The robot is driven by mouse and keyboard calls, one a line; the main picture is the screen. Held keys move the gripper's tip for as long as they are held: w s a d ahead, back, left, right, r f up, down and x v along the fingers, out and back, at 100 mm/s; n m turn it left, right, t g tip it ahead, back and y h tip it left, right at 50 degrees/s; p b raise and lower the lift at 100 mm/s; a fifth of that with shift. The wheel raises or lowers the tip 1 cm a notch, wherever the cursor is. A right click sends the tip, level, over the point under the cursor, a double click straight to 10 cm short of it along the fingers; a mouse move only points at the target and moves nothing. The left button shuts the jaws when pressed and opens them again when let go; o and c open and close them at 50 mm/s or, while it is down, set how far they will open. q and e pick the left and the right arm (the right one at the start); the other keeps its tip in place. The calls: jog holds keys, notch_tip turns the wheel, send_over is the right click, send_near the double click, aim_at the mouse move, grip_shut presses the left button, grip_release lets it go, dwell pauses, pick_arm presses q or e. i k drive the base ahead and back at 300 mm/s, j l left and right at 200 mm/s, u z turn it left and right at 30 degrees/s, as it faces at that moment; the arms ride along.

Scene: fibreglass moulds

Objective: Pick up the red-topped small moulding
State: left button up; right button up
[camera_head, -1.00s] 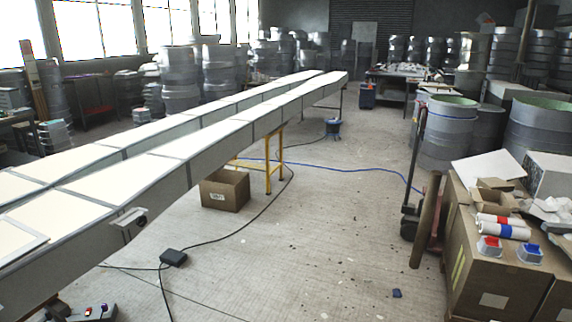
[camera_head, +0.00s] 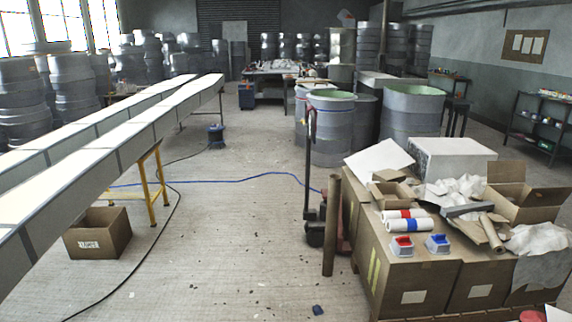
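The red-topped small moulding (camera_head: 402,247) is a small grey-white block with a red top. It sits on top of the large cardboard boxes (camera_head: 414,276) at the right, near their front edge. A similar moulding with a blue top (camera_head: 438,244) stands just to its right, apart from it.
Two rolls, one with a red band (camera_head: 405,214) and one with a blue band (camera_head: 409,225), lie behind the mouldings. Crumpled white sheets (camera_head: 455,192) and open cartons (camera_head: 524,201) fill the box tops. A pallet truck (camera_head: 314,215) stands left of the boxes. The floor (camera_head: 230,250) between them and the long white table (camera_head: 75,160) is mostly clear.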

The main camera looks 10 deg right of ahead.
aim_at(400, 245)
jog(key=i+z, duration=0.15)
jog(key=i, duration=0.5)
jog(key=i+z, duration=0.2)
jog(key=i, duration=0.4)
jog(key=i+j+z, duration=0.15)
jog(key=i, duration=0.5)
jog(key=i+j+z, duration=0.15)
jog(key=i, duration=0.45)
jog(key=i+z, duration=0.25)
jog(key=z, duration=0.2)
jog(key=i+j+z, duration=0.1)
jog(key=i+z, duration=0.15)
jog(key=z, duration=0.2)
jog(key=i+j+z, duration=0.2)
jog(key=z, duration=0.25)
jog(key=i+j+z, duration=0.1)
jog(key=z, duration=0.3)
jog(key=i+j+z, duration=0.25)
jog(key=z, duration=0.15)
jog(key=i+j+z, duration=0.2)
jog(key=z, duration=0.2)
